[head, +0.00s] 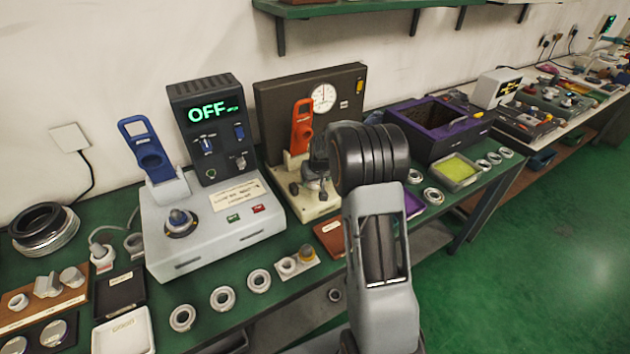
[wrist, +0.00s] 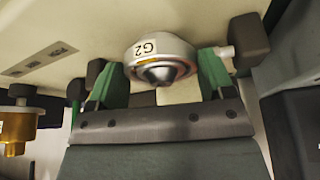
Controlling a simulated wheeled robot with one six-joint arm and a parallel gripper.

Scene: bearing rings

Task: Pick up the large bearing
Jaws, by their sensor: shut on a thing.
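A silver ring-shaped part labelled G2, which looks like the large bearing (wrist: 160,50), sits between my gripper's (wrist: 160,78) green fingers in the wrist view. A dark metal cone shows in its middle. The fingers are closed on its two sides. In the head view my gripper (head: 318,165) is over the beige base of the gauge stand (head: 318,212), in front of the dark dial panel (head: 300,95). The held part is small and partly covered there. I cannot tell whether it is clear of the stand.
A grey tester (head: 205,225) reading OFF stands left of the stand. Several loose silver rings (head: 222,299) lie along the front edge, others (head: 433,197) to the right. An orange tool (head: 302,128) stands close behind my gripper. A purple-edged box (head: 440,118) is at the right.

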